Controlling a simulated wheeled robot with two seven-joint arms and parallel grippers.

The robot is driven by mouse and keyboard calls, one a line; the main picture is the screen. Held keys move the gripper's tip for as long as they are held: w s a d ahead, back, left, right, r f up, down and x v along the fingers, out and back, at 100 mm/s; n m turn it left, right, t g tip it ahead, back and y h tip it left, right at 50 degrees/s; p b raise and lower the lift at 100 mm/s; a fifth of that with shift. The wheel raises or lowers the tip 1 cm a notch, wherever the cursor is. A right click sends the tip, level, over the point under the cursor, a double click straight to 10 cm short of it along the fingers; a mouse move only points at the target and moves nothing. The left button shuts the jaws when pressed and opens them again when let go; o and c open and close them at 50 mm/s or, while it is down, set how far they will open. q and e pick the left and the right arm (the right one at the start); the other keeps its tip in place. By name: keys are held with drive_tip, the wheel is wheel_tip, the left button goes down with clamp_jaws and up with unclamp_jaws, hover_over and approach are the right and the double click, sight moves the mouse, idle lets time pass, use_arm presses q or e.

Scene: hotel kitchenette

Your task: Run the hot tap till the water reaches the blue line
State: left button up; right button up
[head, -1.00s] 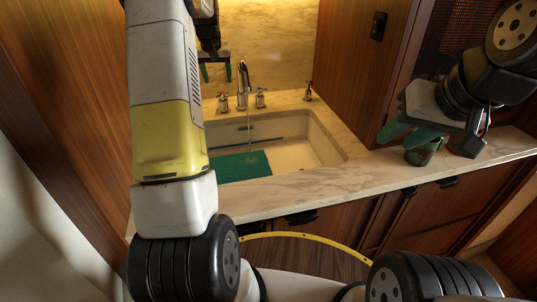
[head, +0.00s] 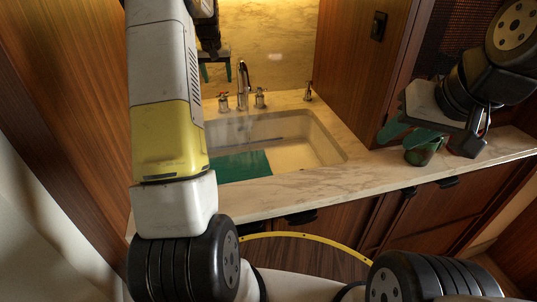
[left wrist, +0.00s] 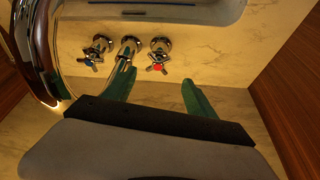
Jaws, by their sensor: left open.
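The chrome tap (head: 243,80) stands behind the sink between two cross handles. In the left wrist view the red-marked hot handle (left wrist: 158,66) is right of the spout and the blue-marked handle (left wrist: 93,52) is left. In the head view the hot handle (head: 223,100) is on the left. No stream shows under the spout. A thin dark line (head: 266,140) shows on the basin's back wall; whether it is the blue line or where water meets it, I cannot tell. My left gripper (head: 215,73) is open and empty, apart from the handles. My right gripper (head: 408,135) is by the counter, its jaws unclear.
A green mat (head: 243,165) lies in the sink basin (head: 310,150). A soap dispenser (head: 308,92) is right of the tap. Wooden panels close in both sides. The front counter is clear.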

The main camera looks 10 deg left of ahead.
sight(221, 93)
use_arm(q)
drive_tip(key=shift+m+h, duration=0.3)
drive_tip(key=shift+m, duration=0.4)
drive_tip(key=x, duration=0.7)
drive_tip(key=shift+w+a+f, duration=0.2)
drive_tip(key=shift+w+f, duration=0.1)
